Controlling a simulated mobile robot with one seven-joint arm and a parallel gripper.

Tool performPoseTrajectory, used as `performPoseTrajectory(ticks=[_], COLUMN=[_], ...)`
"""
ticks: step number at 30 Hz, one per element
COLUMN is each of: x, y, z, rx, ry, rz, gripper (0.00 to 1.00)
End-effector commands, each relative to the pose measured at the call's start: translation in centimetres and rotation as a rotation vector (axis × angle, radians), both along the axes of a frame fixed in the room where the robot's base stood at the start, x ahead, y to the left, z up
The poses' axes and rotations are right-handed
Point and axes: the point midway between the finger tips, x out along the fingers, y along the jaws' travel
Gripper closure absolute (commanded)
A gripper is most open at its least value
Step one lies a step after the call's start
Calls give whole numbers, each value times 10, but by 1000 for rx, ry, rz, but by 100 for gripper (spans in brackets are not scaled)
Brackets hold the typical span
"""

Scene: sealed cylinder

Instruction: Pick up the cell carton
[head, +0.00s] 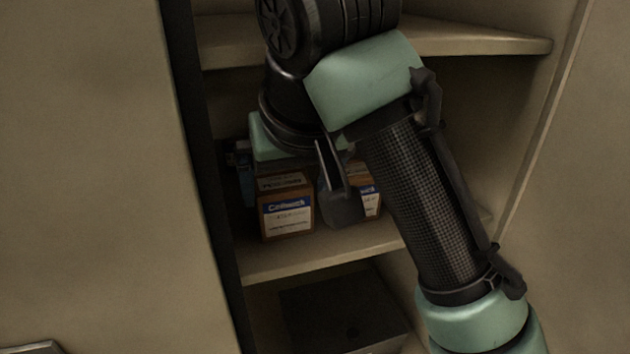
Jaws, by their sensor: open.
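A brown cell carton (287,214) with a white and blue label stands upright on the middle shelf of the cabinet. A second, similar carton (370,198) stands to its right, partly hidden by my finger and arm. My gripper (294,196) is open, its palm above and behind the left carton's top. One dark finger shows clearly, hanging at the left carton's right side, in front of the second carton. The other finger is not clearly seen; a dark bluish shape lies left of the left carton. Whether any finger touches a carton cannot be told.
The middle shelf (330,252) has bare board in front of the cartons. A dark box-like object (342,310) lies below. A large beige panel (85,170) closes off the left, and the cabinet's side wall (535,140) bounds the right.

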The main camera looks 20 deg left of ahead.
Motion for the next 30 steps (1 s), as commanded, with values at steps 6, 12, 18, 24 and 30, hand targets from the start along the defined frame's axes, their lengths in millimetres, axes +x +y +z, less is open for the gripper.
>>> performPoseTrajectory(ticks=[6, 12, 18, 24, 30], x=[11, 26, 36, 37, 37], y=[8, 18, 24, 25, 25], z=[1, -23, -41, -42, -42], rx=[0, -3, -2, -2, -2], ry=[0, 3, 0, -2, -2], rz=[1, -1, 0, 1, 1], gripper=[0, 0, 0, 0, 27])
